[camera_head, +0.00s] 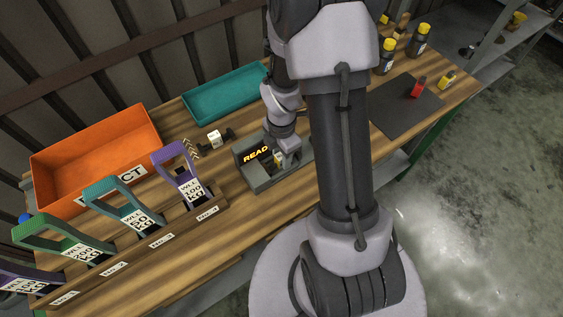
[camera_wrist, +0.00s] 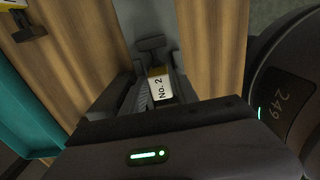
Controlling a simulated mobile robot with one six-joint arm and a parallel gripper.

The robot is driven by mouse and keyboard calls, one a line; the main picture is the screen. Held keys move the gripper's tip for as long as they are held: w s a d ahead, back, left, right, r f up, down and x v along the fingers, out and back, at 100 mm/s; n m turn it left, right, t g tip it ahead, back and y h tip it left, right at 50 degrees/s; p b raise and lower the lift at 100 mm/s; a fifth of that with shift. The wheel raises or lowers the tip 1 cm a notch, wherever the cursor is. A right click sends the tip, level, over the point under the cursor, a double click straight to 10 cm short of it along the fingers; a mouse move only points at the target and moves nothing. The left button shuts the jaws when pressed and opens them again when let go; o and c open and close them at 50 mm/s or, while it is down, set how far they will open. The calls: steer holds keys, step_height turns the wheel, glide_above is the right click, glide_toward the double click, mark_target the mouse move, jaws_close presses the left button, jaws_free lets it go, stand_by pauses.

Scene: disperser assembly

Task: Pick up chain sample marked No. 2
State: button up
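The chain sample marked No. 2 (camera_wrist: 160,88) shows in the wrist view as a tag with a white label and a yellowish top edge. It sits in the grey reader stand (camera_head: 262,180), whose screen says READ in the head view. My gripper (camera_wrist: 154,80) reaches down over the stand, with dark fingers on either side of the tag. I cannot tell whether the fingers touch it. In the head view my gripper (camera_head: 283,158) is partly hidden by my arm, and a small yellow piece shows by it.
An orange bin (camera_head: 95,155) and a teal tray (camera_head: 222,93) stand at the back of the wooden table. A rack (camera_head: 150,243) of labelled slings lines the front left. A small white tag (camera_head: 214,139) lies near the stand. A dark mat (camera_head: 405,108) and several bottles are at right.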

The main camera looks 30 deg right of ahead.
mark_target(281, 155)
steer(key=shift+r, duration=0.15)
jaws_close()
step_height(281, 155, up, 18)
steer(key=p, duration=0.6)
